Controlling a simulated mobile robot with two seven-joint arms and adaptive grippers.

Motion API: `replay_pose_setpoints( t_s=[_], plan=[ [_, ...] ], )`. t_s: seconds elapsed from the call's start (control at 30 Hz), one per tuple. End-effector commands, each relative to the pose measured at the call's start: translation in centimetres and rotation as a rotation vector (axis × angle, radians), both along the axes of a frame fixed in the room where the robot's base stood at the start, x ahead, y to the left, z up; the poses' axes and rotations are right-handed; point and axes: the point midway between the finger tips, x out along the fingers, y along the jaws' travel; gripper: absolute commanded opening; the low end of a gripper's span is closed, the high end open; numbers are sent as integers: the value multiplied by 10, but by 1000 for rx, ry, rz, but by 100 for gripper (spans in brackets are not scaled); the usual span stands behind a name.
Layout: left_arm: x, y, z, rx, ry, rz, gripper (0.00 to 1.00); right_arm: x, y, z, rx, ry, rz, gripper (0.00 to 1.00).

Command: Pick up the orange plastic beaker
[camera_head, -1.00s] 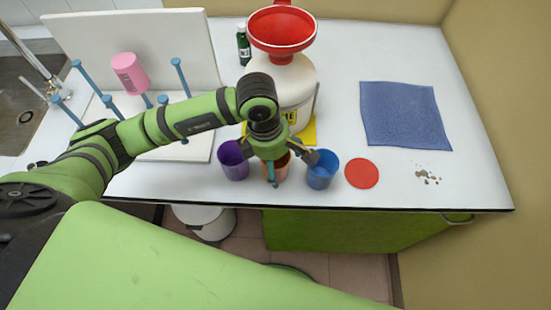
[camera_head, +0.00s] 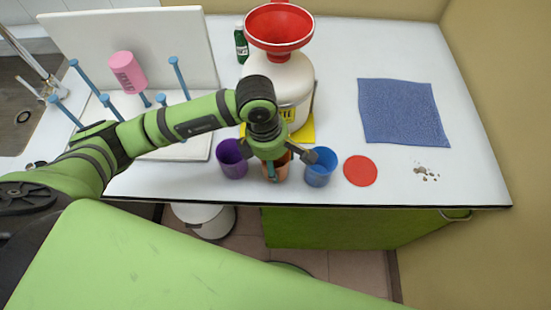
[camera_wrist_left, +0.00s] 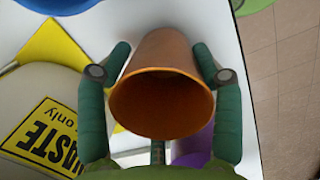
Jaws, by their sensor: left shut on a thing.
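The orange plastic beaker (camera_head: 277,170) stands near the front edge of the white counter, partly hidden by my left gripper (camera_head: 276,166). In the left wrist view the beaker (camera_wrist_left: 162,88) sits between the two green fingers with its open mouth facing the camera. My left gripper (camera_wrist_left: 160,68) is shut on the beaker, one finger against each side. Whether the beaker's base touches the counter cannot be told. My right gripper is not in view.
A purple beaker (camera_head: 232,158) stands close on the left and a blue beaker (camera_head: 320,168) close on the right. A white waste container (camera_head: 290,80) with a red funnel (camera_head: 280,25) stands behind. A red disc (camera_head: 360,171) and blue cloth (camera_head: 403,112) lie to the right.

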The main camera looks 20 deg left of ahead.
Motion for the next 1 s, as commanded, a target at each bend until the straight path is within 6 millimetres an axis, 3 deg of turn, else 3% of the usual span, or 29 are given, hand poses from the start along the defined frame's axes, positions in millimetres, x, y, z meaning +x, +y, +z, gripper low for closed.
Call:
replay_pose_setpoints(
  t_s=[0.27,0.5,1.0],
  plan=[
    [1,0,14,-2,-6,0,31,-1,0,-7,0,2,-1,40],
    [2,0,38,-2,-8,-2,31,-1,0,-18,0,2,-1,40],
    [-15,-58,74,-4,-6,-4,30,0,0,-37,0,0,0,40]
  ],
)
